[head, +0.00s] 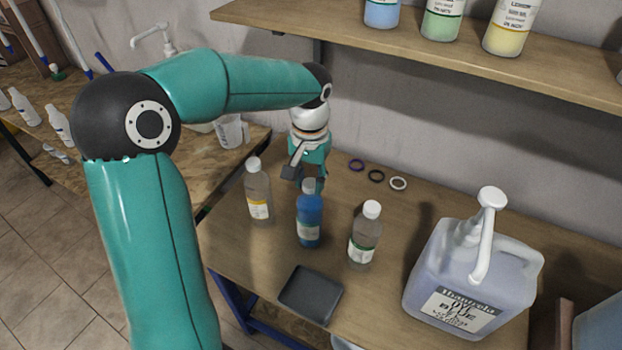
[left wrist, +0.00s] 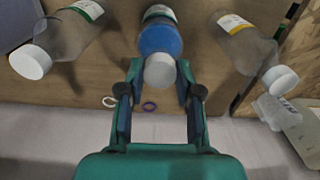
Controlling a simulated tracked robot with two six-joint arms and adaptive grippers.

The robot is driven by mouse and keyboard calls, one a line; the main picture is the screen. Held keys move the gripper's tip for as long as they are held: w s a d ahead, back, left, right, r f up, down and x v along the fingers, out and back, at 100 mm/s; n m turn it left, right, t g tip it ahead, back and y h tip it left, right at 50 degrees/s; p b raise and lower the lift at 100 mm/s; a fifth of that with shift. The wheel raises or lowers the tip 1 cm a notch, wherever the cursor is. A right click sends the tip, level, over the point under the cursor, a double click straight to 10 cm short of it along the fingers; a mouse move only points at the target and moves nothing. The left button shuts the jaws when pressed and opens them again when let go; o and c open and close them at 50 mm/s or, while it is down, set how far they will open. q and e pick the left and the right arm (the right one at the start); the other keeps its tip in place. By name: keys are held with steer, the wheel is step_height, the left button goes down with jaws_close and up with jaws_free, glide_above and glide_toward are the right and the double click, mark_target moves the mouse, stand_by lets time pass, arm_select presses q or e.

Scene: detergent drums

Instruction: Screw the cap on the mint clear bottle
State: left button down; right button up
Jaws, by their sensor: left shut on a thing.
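Three bottles stand upright in a row on the table. The clear bottle with a green-and-white label (head: 362,246) is the right one in the head view and the left one in the left wrist view (left wrist: 75,38); a white cap (head: 372,208) sits on its top. The middle bottle is blue (head: 310,216), with a pale cap (left wrist: 160,71). A clear bottle with a yellow-and-white label (head: 259,198) stands at left, also capped. My left gripper (left wrist: 158,90) is shut on the blue bottle's cap, one finger on each side. Cap threads are hidden. My right gripper is out of view.
A dark tray (head: 311,293) lies at the front of the table. A large jug with a white pump (head: 474,285) stands at right. A shelf with bottles (head: 450,45) overhangs the back. Table between bottles and jug is partly clear.

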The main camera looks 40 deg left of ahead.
arm_select(q)
steer(key=shift+f, duration=0.1)
stand_by(0.3)
steer(key=m, duration=0.3)
steer(key=shift+s+m+p, duration=0.1)
steer(key=shift+m+p, duration=0.3)
steer(key=shift+m, duration=1)
steer(key=shift+m+p, duration=0.3)
steer(key=shift+m, duration=0.4)
steer(key=m, duration=0.2)
steer(key=shift+m+p, duration=0.3)
steer(key=shift+a+f+m, duration=0.1)
steer(key=shift+m, duration=0.8)
